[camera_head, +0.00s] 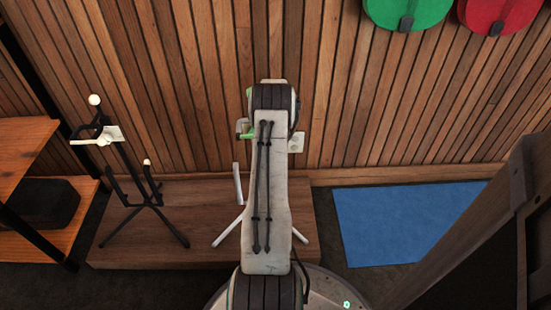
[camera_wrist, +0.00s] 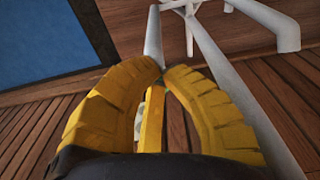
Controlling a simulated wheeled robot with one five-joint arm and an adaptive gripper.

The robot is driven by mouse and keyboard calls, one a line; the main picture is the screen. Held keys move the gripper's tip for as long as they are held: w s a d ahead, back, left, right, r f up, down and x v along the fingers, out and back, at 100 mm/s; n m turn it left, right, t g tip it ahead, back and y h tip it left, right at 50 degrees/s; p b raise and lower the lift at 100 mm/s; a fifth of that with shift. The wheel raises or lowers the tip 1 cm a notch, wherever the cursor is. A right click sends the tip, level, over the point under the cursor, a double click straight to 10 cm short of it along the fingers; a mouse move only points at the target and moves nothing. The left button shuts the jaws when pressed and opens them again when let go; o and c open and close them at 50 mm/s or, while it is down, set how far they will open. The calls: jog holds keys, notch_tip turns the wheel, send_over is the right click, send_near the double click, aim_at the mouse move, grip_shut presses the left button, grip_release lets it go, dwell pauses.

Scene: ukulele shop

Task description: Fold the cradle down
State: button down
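A white stand (camera_head: 238,184) is behind my arm in the head view; part of an upright piece and its splayed legs (camera_head: 229,231) show. My arm hides its middle and most of its top, so how its cradle sits cannot be told there. In the wrist view the stand's long white pole (camera_wrist: 235,80) runs past the right yellow finger. A white tube (camera_wrist: 153,35) shows just beyond the fingertips. My gripper (camera_wrist: 163,68) has its fingertips close together, with nothing clearly held between them. A thin yellow strip (camera_wrist: 152,115) shows between the fingers. My gripper is hidden in the head view.
A black stand (camera_head: 133,165) with white ball tips stands at left on a low wooden platform (camera_head: 130,245). Wooden shelves (camera_head: 25,145) are at far left. A blue mat (camera_head: 400,220) lies at right. Green (camera_head: 405,10) and red (camera_head: 500,12) bodies hang on the slatted wall.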

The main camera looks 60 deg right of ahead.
dwell(0.7)
notch_tip(320, 180, up, 8)
jog(key=shift+a+f, duration=0.2)
jog(key=shift+f, duration=0.05)
jog(key=shift+s, duration=0.1)
dwell(0.4)
